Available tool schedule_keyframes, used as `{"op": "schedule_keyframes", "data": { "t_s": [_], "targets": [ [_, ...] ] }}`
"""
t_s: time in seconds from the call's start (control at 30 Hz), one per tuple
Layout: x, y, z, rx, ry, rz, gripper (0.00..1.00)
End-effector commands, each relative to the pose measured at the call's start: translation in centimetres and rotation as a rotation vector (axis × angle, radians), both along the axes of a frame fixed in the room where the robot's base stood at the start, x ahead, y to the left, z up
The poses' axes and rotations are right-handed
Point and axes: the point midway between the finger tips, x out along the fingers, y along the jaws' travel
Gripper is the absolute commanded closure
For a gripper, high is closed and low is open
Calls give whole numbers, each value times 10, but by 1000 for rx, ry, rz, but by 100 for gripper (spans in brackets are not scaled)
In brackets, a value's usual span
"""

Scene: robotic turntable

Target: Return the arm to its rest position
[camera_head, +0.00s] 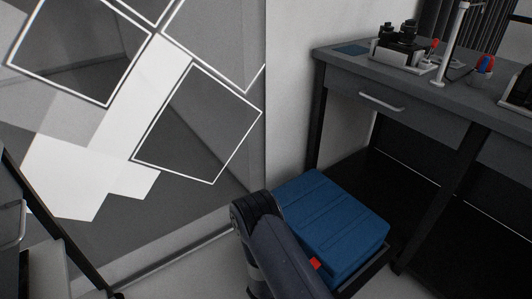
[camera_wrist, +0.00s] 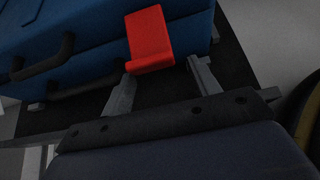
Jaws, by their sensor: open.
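My arm (camera_head: 262,240) reaches down in front of the blue case in the head view, and my gripper is not visible there. In the wrist view my gripper (camera_wrist: 161,67) shows two grey fingers spread apart, with nothing held between them. A red tab (camera_wrist: 150,38) on the side of the blue case (camera_wrist: 90,30) lies just beyond the fingertips. Whether they touch it is unclear. The tab also shows in the head view (camera_head: 315,263), beside my arm. The blue case in the head view (camera_head: 330,215) sits low on a dark base.
A grey workbench (camera_head: 400,115) with a drawer and small instruments stands at the right, its legs close to the case. A patterned wall panel (camera_head: 190,120) fills the left. Dark furniture (camera_head: 30,220) stands at the left edge. Some floor (camera_head: 190,275) is clear left of my arm.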

Motion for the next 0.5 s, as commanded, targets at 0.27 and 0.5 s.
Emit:
{"op": "schedule_keyframes", "data": {
  "t_s": [0.27,0.5],
  "targets": [
    [3,-6,-18,-157,-112,1,42],
    [8,-12,-27,-293,-213,0,42]
  ]
}}
